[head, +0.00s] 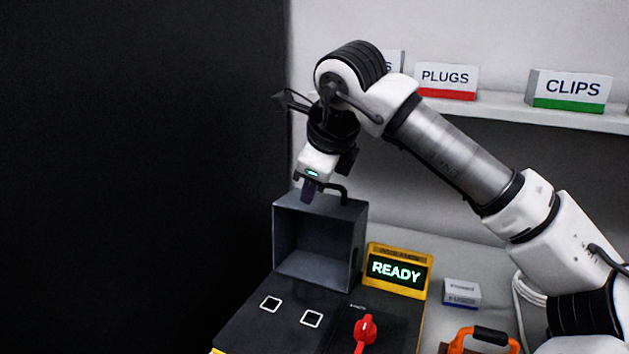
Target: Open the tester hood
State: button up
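The tester (334,320) is a dark console with yellow edges in the lower middle of the head view. Its grey box-shaped hood (312,262) stands upright at the back of the console, with its hollow inside facing the camera. A dark handle (344,192) sits on the hood's upper edge. My gripper (310,190) points down at that upper edge, at the left end of the handle. Its dark fingers overlap the handle area, so I cannot tell whether they touch or grip it.
A yellow-framed screen (398,270) reads READY. A red knob (365,331) and two white-outlined squares are on the console top. A small labelled box (461,293) and an orange tool (480,340) lie to the right. A shelf behind bears PLUGS (447,81) and CLIPS (570,90) boxes.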

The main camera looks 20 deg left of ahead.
jog(key=v, duration=1.3)
jog(key=shift+s+d+r, duration=0.15)
jog(key=shift+d+r, duration=0.05)
jog(key=shift+r, duration=0.15)
